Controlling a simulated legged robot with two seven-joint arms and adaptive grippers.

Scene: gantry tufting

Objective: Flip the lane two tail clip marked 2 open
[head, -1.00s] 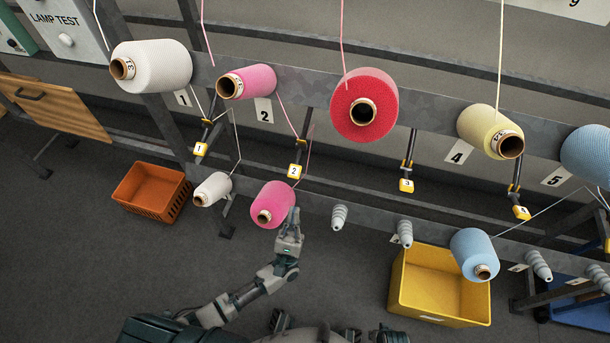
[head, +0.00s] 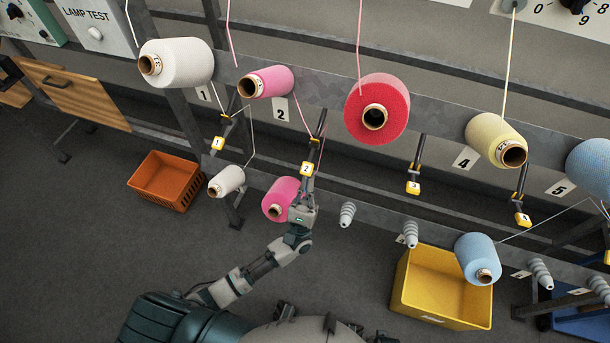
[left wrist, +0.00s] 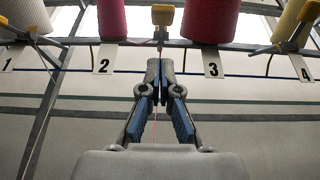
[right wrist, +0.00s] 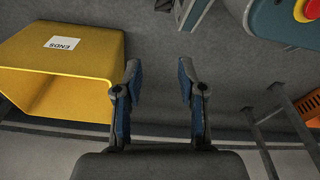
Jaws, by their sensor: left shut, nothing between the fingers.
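The lane two tail clip (head: 306,168) has a yellow tab marked 2 at the lower end of a dark arm hanging from the rail. In the left wrist view its yellow tab (left wrist: 162,14) is just beyond my fingertips, near the top. My left gripper (head: 308,182) is shut and empty, pointing up just below the tab; whether it touches the tab I cannot tell. It also shows in the left wrist view (left wrist: 160,66) with fingertips together. My right gripper (right wrist: 160,70) is open and empty, away from the clip, over the floor.
A lower pink cone (head: 280,198) sits right beside my left gripper, partly hidden by it. The upper pink cone (head: 265,82) and red cone (head: 377,108) are above. Neighbouring clips 1 (head: 217,143) and 3 (head: 413,187) hang either side. A yellow bin (head: 440,313) stands below right.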

